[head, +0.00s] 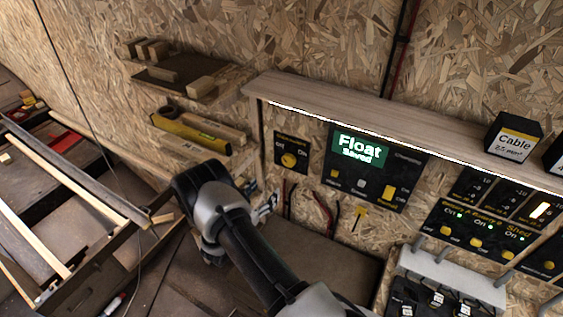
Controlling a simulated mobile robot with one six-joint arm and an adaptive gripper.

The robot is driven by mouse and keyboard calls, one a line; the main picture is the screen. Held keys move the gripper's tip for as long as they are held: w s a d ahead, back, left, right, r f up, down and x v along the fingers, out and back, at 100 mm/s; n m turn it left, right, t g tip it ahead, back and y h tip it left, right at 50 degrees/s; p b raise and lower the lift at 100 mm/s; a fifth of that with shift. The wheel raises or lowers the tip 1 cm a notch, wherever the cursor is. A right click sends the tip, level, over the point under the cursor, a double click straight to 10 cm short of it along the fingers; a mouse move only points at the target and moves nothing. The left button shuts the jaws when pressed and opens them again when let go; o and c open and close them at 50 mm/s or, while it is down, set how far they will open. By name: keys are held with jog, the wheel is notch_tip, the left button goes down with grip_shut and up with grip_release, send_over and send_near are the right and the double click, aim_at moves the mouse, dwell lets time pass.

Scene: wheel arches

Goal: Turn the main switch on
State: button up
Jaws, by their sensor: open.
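A small black panel (291,153) with a round yellow knob (289,160) is on the chipboard wall, with "On" marks beside it. Another black panel (487,233) at the right has several yellow switches (445,231) in a row, with "On" and "Shed" lettering and small green lights. The smaller lettering is too blurred to tell which one is the main switch. My gripper (267,207) is open and empty, below and left of the small panel, apart from the knob. My arm hides part of the bench beneath.
A display panel (375,167) reads "Float Saved". A wooden shelf (390,127) juts out above the panels and carries a black "Cable" box (513,136). Cables hang below. A grey rail (452,277) protrudes at lower right. Small shelves with wood blocks and a yellow level (190,134) are left.

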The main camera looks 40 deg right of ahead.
aim_at(287, 162)
jog(key=x, duration=1.6)
jog(key=shift+s+d, duration=0.1)
jog(key=shift+d, duration=0.05)
jog(key=shift+c, duration=0.3)
jog(key=c, duration=1)
